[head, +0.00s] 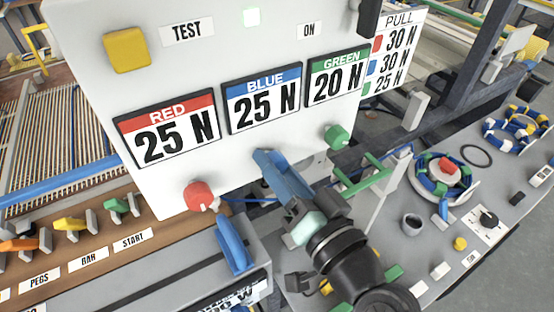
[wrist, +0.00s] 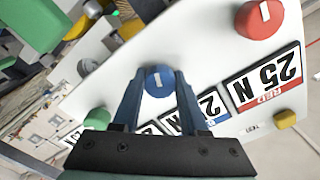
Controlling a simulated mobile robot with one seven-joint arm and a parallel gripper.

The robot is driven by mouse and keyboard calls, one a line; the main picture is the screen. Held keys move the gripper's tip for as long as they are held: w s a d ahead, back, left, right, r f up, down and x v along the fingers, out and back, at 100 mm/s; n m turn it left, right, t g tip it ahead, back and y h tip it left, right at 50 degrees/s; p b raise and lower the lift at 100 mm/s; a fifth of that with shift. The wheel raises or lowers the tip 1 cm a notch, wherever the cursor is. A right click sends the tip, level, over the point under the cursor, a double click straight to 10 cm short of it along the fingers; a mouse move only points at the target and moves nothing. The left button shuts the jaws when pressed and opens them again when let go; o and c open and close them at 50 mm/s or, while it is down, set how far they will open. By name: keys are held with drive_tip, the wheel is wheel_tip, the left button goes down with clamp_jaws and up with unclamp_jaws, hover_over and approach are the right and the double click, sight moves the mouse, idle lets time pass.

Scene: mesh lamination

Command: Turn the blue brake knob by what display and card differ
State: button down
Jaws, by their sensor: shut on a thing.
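The white panel (head: 90,75) carries a red display (head: 170,132) reading 25 N, a blue display (head: 263,98) reading 25 N and a green display (head: 338,77) reading 20 N. The PULL card (head: 397,52) at its right lists red 30 N, blue 30 N and green 25 N. My gripper (head: 263,160) is at the panel below the blue display. In the wrist view my gripper (wrist: 157,82) is shut on the blue knob (wrist: 159,79), one finger on each side. The knob's face shows a white line. In the head view the fingers mostly hide the knob.
The red knob (head: 201,196) is left of my gripper and the green knob (head: 337,136) right. A yellow TEST button (head: 127,51) is at the panel's upper left. A blue handle (head: 233,245) stands below the panel.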

drive_tip(key=shift+m, duration=0.4)
drive_tip(key=shift+c, duration=2.2)
unclamp_jaws()
drive_tip(key=b+v, duration=0.3)
drive_tip(key=v, duration=1)
